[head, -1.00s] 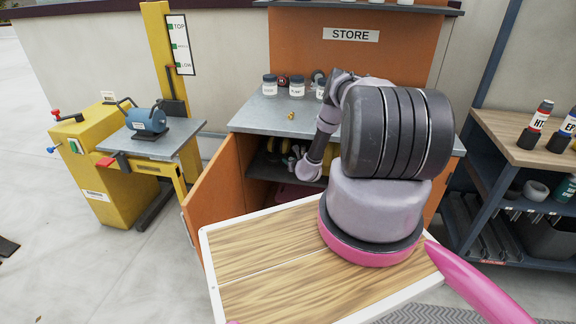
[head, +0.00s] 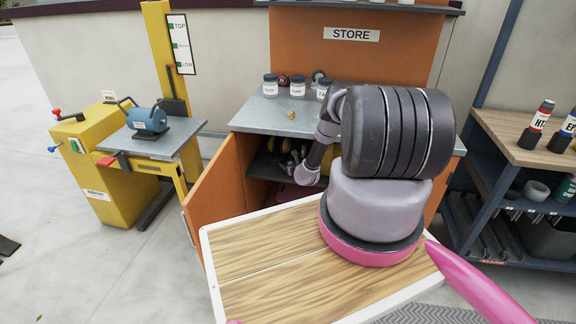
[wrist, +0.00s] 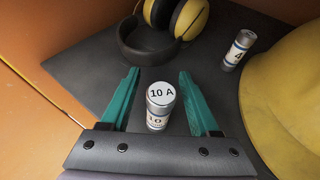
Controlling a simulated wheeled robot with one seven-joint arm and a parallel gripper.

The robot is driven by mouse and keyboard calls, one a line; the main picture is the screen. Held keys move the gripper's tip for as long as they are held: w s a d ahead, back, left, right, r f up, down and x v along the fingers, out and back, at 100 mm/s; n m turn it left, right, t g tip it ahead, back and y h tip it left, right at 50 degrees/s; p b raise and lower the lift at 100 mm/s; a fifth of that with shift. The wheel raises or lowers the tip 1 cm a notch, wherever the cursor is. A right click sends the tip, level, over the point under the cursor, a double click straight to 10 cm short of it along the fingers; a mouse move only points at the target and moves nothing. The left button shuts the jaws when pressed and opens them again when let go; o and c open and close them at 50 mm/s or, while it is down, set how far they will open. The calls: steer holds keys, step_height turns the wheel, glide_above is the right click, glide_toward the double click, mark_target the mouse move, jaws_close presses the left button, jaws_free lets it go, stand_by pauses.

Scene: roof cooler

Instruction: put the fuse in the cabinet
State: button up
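A pale cylindrical fuse (wrist: 158,105) marked 10 A stands upright on the dark shelf (wrist: 95,80) inside the orange cabinet (head: 215,190). My gripper (wrist: 160,95) has its two teal fingers apart, one on each side of this fuse, with a visible gap on both sides. A second, similar cylinder (wrist: 238,50) with a 4 on its label stands further back to the right. In the head view the cabinet door is open to the left, and my arm reaches into the opening. My fingers and the fuse are too small and shaded to make out there.
Yellow-and-black ear defenders (wrist: 185,18) lie behind the fuse, and a yellow rounded object (wrist: 285,85) fills the right side. Several jars (head: 297,90) and a small brass piece (head: 291,115) are on the cabinet top. A yellow bench with a blue grinder (head: 147,118) stands left.

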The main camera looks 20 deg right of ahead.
steer(key=shift+r, duration=0.2)
steer(key=v, duration=1.2)
